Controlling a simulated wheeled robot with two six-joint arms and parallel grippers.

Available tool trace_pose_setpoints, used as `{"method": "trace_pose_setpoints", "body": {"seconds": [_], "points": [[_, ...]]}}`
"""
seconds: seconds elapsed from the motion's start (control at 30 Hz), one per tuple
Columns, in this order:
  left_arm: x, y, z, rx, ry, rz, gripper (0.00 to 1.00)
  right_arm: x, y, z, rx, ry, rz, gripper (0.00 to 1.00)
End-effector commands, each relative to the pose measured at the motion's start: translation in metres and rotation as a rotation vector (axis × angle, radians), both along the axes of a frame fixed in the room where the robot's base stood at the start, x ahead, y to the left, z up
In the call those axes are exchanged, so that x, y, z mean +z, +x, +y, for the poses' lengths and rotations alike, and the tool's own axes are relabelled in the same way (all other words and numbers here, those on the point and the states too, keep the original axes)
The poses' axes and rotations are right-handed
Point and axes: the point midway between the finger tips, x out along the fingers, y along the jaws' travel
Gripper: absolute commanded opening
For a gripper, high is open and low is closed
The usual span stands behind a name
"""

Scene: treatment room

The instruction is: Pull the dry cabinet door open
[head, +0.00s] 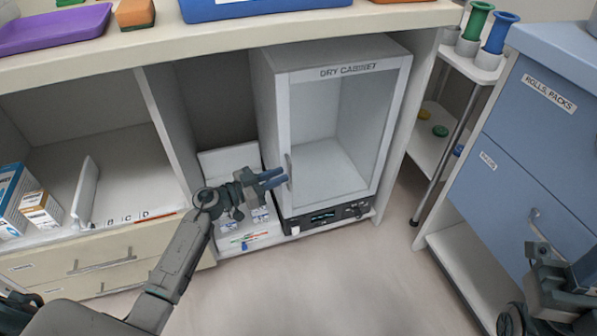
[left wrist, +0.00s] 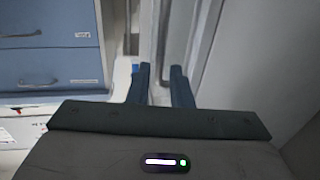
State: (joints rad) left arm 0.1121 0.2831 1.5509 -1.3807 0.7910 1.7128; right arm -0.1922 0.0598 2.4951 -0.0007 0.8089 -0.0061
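The dry cabinet (head: 266,110) stands in the open bay under the counter, with its glass door (head: 330,130) looking shut. The upright handle (head: 289,168) is on the door's left edge. My left gripper (head: 273,180) is at the handle, its blue fingers pointing right across the door front. In the left wrist view the two fingers (left wrist: 162,84) are apart, with a pale upright bar, seemingly the handle (left wrist: 167,40), ahead between them. I cannot tell whether they touch it. My right gripper (head: 562,290) is at the lower right, partly cut off; its fingers are unclear.
A blue drawer unit (head: 500,150) stands to the right, beyond a white trolley (head: 430,140) with a metal leg. Shelf compartments with boxes (head: 40,208) and cream drawers (head: 100,262) are at the left. Small items lie left of the cabinet. The floor (head: 330,280) in front is clear.

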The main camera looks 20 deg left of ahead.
Motion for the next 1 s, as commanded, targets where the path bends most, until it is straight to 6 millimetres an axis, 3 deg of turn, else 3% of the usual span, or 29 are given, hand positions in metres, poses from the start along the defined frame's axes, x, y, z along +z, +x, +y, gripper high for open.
{"method": "trace_pose_setpoints", "body": {"seconds": [0.3,0.73,0.83,1.0], "points": [[-0.002,0.037,-0.036,0.001,-0.001,-0.001,0.19,-0.013,0.001,0.0,-0.012,0.015,-0.009,0.36],[0.0,0.044,-0.043,0.001,0.0,0.0,0.19,-0.013,0.002,0.0,-0.014,0.016,-0.007,0.36],[-0.001,0.044,-0.043,0.001,0.0,0.0,0.0,-0.013,0.002,0.001,-0.015,0.016,-0.008,0.36],[-0.001,0.044,-0.043,0.001,0.0,0.0,0.0,-0.013,0.002,0.0,-0.015,0.017,-0.008,0.36]]}}
